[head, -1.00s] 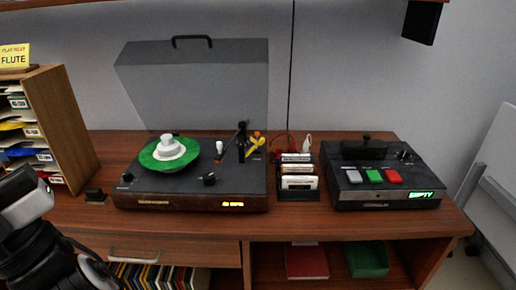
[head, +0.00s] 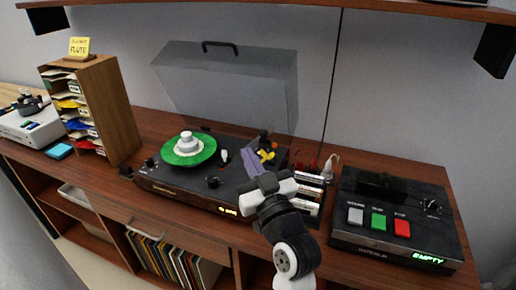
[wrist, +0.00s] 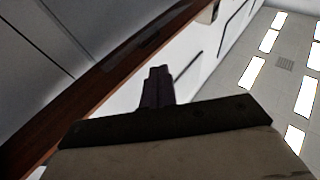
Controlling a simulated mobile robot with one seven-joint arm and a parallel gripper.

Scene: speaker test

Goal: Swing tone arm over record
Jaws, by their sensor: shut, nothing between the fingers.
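A green record (head: 207,150) lies on the turntable (head: 160,180), with a stacked white piece (head: 187,144) on its centre. The dark tone arm base (head: 264,138) stands at the turntable's back right beside a yellow part (head: 268,155). The tone arm itself is mostly hidden or too dark to make out. My gripper (head: 248,155) is shut and empty over the turntable's right side, just right of a small white knob (head: 224,156). I cannot tell whether it touches anything. The wrist view shows its dark fingers (wrist: 157,75) together, with wall and ceiling beyond.
The clear dust cover (head: 230,85) stands raised behind the turntable. A rack of white cards (head: 308,190) is close right of my arm. A black unit with grey, green and red buttons (head: 378,221) reads EMPTY at right. A wooden sorter (head: 115,110) stands at left.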

